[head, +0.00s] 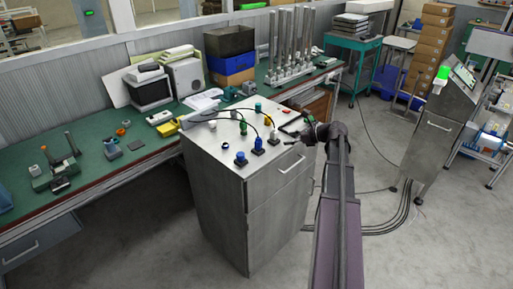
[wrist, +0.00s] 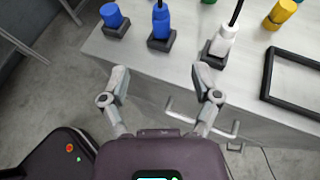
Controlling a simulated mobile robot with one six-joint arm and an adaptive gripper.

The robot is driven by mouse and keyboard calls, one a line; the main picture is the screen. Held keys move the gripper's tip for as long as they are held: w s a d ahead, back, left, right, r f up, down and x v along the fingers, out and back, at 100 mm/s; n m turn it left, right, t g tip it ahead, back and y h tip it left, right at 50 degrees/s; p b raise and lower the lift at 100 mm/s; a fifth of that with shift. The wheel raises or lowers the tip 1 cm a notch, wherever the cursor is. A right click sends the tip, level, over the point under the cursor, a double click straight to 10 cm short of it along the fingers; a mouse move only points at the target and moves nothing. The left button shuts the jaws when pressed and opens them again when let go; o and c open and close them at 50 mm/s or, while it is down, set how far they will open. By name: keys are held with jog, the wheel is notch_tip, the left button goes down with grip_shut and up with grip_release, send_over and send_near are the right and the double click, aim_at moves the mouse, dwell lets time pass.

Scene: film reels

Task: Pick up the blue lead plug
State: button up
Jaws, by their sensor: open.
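A blue plug with a black lead (wrist: 160,24) stands upright in a square black socket base on the grey cabinet top (head: 215,145). In the head view this blue lead plug (head: 258,143) is near the cabinet's front edge. A second blue piece (wrist: 111,16), with no lead visible, stands left of it; it also shows in the head view (head: 241,158). A white plug with a black lead (wrist: 222,42) stands to its right. My gripper (wrist: 160,72) is open and empty, its fingertips apart, short of the blue lead plug in the wrist view.
A yellow piece (wrist: 280,14) and a black rectangular frame (wrist: 268,78) are at the right of the cabinet top. Drawer handles (head: 291,165) project from the cabinet front. A long green workbench (head: 110,180) with equipment runs behind. Grey floor is clear in front.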

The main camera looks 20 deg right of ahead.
aim_at(261, 142)
jog(key=shift+a, duration=0.1)
jog(key=shift+b+x, duration=1.65)
jog(key=shift+x, duration=2.6)
jog(key=shift+b+x, duration=1.05)
jog(key=shift+x, duration=1.6)
jog(key=shift+s+f, duration=0.1)
grip_shut()
